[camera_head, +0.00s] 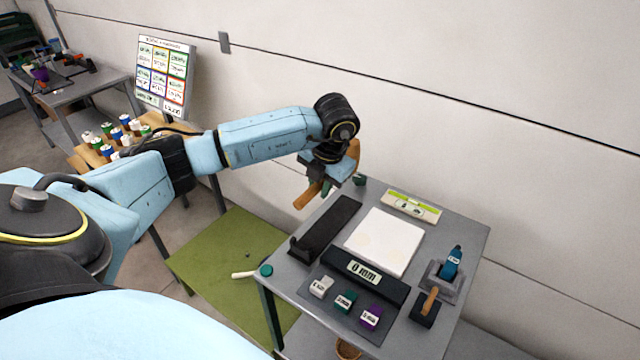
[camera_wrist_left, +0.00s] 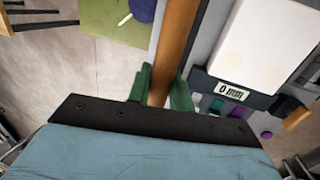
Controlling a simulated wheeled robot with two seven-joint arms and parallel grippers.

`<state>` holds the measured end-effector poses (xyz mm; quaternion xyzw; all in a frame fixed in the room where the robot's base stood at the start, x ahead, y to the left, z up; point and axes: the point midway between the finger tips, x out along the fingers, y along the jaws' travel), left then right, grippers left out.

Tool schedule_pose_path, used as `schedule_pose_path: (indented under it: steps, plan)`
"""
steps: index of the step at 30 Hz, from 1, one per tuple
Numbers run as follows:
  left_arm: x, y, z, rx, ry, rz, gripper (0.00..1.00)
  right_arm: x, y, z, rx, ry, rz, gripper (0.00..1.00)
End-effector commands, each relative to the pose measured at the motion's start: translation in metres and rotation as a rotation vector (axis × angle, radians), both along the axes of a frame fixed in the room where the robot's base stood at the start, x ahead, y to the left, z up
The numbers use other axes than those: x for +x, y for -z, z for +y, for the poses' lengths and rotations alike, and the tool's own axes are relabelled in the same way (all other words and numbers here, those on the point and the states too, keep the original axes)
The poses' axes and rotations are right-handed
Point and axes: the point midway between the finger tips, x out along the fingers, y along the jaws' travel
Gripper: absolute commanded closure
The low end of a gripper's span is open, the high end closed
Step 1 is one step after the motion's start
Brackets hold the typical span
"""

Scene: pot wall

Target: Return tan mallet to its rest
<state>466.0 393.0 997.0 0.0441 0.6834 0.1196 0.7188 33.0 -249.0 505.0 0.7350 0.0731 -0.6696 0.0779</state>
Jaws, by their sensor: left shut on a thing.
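The tan mallet (camera_wrist_left: 176,40) is in my left gripper (camera_wrist_left: 160,88). In the left wrist view its long wooden handle runs up between the two green fingers. In the head view the left gripper (camera_head: 325,182) hangs above the back left corner of the grey table, with tan wood (camera_head: 307,196) showing below it. The mallet's far end is out of the wrist view. A long black tray (camera_head: 328,226) with a raised near end lies on the table below and is empty; I cannot tell if it is the mallet's rest. My right gripper is not in view.
The grey table (camera_head: 462,228) carries a white pad (camera_head: 384,242), a "0 mm" display (camera_head: 364,271), several coloured blocks (camera_head: 346,301), a blue tool in a holder (camera_head: 453,263) and a yellow-green level (camera_head: 411,206). A green mat (camera_head: 215,262) lies left. The wall stands behind.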

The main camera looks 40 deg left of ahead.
Motion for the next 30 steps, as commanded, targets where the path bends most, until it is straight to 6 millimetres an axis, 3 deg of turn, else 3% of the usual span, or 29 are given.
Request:
schedule_pose_path:
  steps: [18, 30]
  plan:
    - [0.000, 0.073, 0.000, 0.001, 0.001, 0.000, 1.00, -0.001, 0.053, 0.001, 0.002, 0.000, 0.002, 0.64]
    - [0.000, 0.076, 0.000, 0.000, 0.001, -0.001, 1.00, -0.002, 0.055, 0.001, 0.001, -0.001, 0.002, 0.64]
